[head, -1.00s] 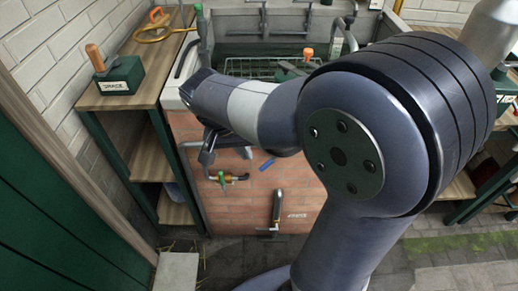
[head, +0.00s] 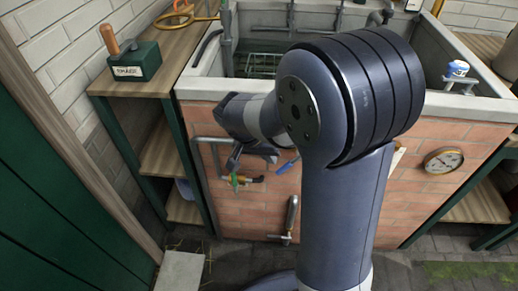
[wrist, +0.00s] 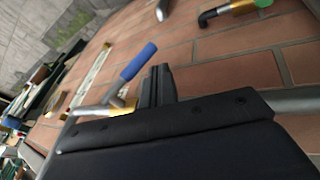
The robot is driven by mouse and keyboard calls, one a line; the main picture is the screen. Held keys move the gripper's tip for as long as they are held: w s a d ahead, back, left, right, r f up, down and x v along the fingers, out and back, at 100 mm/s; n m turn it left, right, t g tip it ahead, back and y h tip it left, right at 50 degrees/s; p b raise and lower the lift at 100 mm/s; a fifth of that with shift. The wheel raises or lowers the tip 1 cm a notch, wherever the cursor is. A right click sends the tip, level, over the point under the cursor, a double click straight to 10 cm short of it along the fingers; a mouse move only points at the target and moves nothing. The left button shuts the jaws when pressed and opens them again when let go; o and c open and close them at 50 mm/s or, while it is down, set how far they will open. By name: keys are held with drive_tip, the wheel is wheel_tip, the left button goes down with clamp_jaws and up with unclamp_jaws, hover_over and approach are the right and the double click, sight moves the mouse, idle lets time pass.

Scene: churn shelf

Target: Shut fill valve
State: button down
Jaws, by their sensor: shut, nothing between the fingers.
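A blue-handled lever (head: 288,166) is on the brick front of the tub. In the wrist view its blue handle (wrist: 138,62) slants up from a brass fitting (wrist: 120,107). A green-handled brass valve (head: 235,180) ends a grey pipe to its left; its green end (wrist: 264,3) shows at the wrist view's top edge. I see no label saying which is the fill valve. My gripper (wrist: 158,84) is shut and empty, its fingers just beside the blue handle; I cannot tell if they touch. In the head view it is partly hidden by my arm.
A grey-handled lever (head: 291,216) is lower on the brick front. A round gauge (head: 443,160) is at the right. A wooden shelf (head: 160,150) with a green box (head: 135,62) stands left. The paved floor (head: 225,262) below is partly clear.

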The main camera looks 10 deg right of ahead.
sight(281, 168)
drive_tip(key=shift+s+d+f, duration=0.4)
drive_tip(key=shift+d+f, duration=0.1)
drive_tip(key=shift+d, duration=0.2)
drive_tip(key=f+h+b, duration=0.2)
drive_tip(key=shift+s+d+g+h+b, duration=0.1)
drive_tip(key=shift+d+g+h+b, duration=0.1)
drive_tip(key=shift+g+h+b, duration=0.1)
drive_tip(key=shift+s+d+f+b, duration=0.1)
drive_tip(key=shift+d+f+b, duration=0.05)
drive_tip(key=shift+d+b, duration=0.2)
